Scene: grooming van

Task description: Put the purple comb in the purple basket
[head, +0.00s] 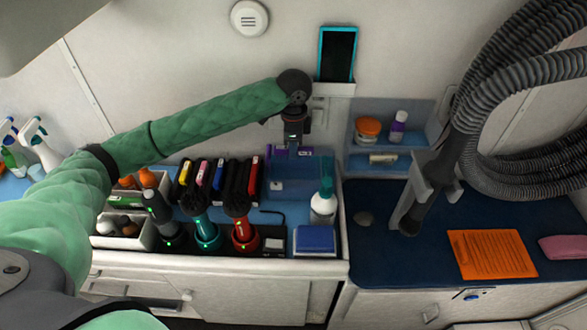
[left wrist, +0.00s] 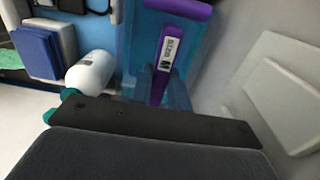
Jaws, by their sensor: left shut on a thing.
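My left gripper (head: 294,142) reaches down at the back of the counter, at the end of my green-sleeved arm. It is shut on the purple comb, whose purple strip with a white label (left wrist: 167,52) shows between the fingers in the left wrist view. A purple bar (left wrist: 180,8) lies at the far end of that strip. In the head view, purple parts (head: 280,153) show just below the gripper, over a blue see-through bin (head: 300,185). I cannot tell whether the comb touches this bin. I cannot make out a purple basket. My right gripper is not in view.
A white bottle (head: 323,207) and a blue block (head: 316,239) stand just in front of the bin. Several clippers and coloured cases (head: 215,178) crowd its left. A blue shelf (head: 412,142) and hanging grey hoses (head: 520,80) are right. The dark blue counter (head: 400,260) has free room.

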